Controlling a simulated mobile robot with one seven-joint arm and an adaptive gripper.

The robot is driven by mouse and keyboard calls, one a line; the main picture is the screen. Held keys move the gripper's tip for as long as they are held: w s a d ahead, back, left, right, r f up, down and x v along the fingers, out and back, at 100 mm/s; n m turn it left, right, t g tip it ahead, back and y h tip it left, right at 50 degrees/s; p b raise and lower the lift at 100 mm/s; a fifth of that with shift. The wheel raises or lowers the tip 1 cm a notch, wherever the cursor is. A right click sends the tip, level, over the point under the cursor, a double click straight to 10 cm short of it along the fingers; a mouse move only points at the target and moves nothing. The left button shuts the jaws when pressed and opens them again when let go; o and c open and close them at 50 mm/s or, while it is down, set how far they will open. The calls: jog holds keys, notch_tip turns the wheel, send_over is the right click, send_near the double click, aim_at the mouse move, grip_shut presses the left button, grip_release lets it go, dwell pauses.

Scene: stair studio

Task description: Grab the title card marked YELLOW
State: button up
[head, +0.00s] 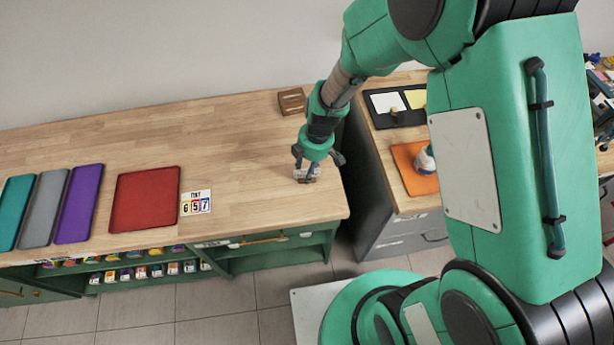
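My gripper (306,173) points down at the right end of the wooden worktop (240,160), close to its surface. A small pale thing shows at its fingertips, too small to identify. I cannot tell whether the fingers are open or shut on it. I cannot read the word YELLOW on any card. A white card (196,203) reading TINT with the digits 6 5 7 lies beside the red board. A plain yellow sheet (415,98) lies in a black tray (382,122) on the side cabinet, partly hidden by my arm.
Teal (12,212), grey (44,208), purple (79,204) and red (145,199) boards lie at left. A small wooden block or holder (291,101) stands at the back. An orange mat (413,177) lies on the cabinet. Small colored items fill a shelf below. The worktop's middle is clear.

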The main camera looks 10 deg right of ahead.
grip_shut()
jog(key=shift+r+p, duration=0.2)
jog(key=shift+p, duration=0.25)
notch_tip(320, 180, up, 4)
jog(key=shift+f+p, duration=0.1)
jog(key=shift+p, duration=0.25)
jog(key=s+d+r, duration=0.1)
jog(key=s+d, duration=0.2)
jog(key=s, duration=1.2)
jog(key=shift+s+d+p, duration=0.2)
jog(key=shift+s+p, duration=0.1)
jog(key=shift+p, duration=0.05)
